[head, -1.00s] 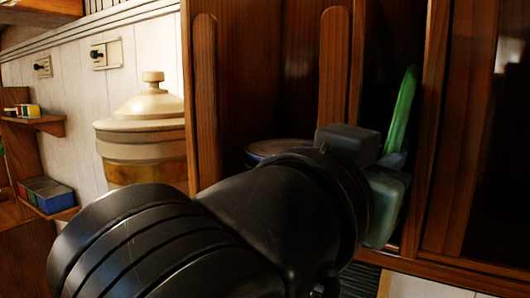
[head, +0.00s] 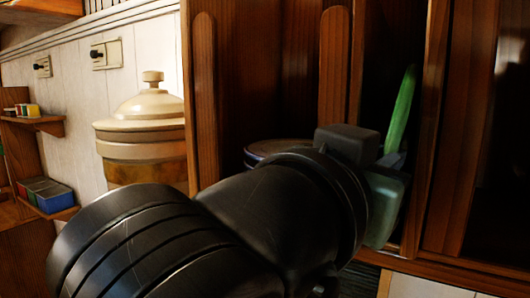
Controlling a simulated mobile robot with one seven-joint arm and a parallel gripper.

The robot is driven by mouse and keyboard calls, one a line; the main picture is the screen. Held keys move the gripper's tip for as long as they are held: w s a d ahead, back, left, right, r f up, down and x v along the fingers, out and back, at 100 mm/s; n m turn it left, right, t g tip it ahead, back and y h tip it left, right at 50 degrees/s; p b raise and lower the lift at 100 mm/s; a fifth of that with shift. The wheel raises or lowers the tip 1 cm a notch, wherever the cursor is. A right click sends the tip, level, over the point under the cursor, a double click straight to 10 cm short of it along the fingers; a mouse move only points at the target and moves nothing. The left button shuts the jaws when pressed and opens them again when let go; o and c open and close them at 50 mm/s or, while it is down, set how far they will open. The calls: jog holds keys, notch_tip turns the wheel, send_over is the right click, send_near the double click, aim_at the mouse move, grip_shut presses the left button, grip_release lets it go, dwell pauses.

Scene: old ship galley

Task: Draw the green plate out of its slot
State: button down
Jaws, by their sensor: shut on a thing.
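The green plate (head: 402,112) stands on edge in a narrow slot of the wooden rack (head: 434,130), at the right of the head view. Its upper part shows as a thin, slightly tilted green strip. My gripper (head: 392,166) is at the slot's opening, shut on the plate's lower near part. My dark arm comes in from the lower left and hides much of the gripper and the plate's lower edge. The fingertips are only partly visible.
Wooden dividers (head: 335,65) stand close on both sides of the slot. A dark-rimmed round dish (head: 277,150) sits in the slot to the left. A cream lidded jar (head: 142,125) stands further left, near small shelves with coloured boxes (head: 48,194).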

jog(key=shift+r, duration=0.2)
dwell(0.4)
jog(key=shift+r+p, duration=0.9)
jog(key=shift+r, duration=0.15)
